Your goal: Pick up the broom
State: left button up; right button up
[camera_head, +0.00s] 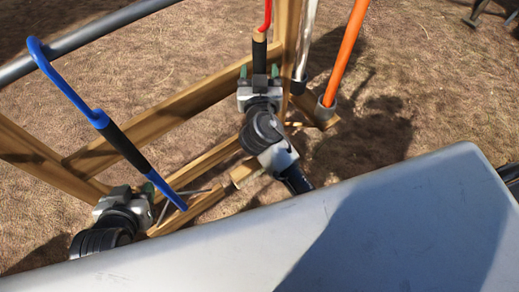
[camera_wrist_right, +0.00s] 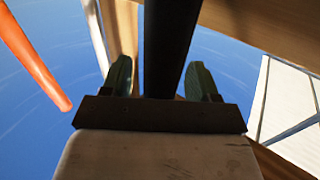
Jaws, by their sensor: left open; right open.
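Several long-handled tools stand at a wooden rack; no broom head shows, so I cannot tell which one is the broom. A red tool (camera_head: 266,14) has a black grip that runs down between the fingers of my right gripper (camera_head: 259,72). In the right wrist view the black grip (camera_wrist_right: 170,45) stands between the two green-padded fingers of my right gripper (camera_wrist_right: 161,80), with gaps at both sides. A blue tool (camera_head: 70,90) with a hooked top and black grip leans beside my left gripper (camera_head: 136,190), which is open near its lower part.
The wooden rack (camera_head: 175,105) has a grey metal rail (camera_head: 90,35) across its top left. A silver pole (camera_head: 306,35) and an orange pole (camera_head: 347,50) stand to the right of the red tool. A large pale surface (camera_head: 300,240) fills the lower foreground. Dry ground lies beyond.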

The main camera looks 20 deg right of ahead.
jog(key=shift+w+d, duration=0.15)
jog(key=shift+w, duration=0.15)
jog(key=shift+c, duration=0.3)
grip_shut()
jog(key=shift+r, duration=0.15)
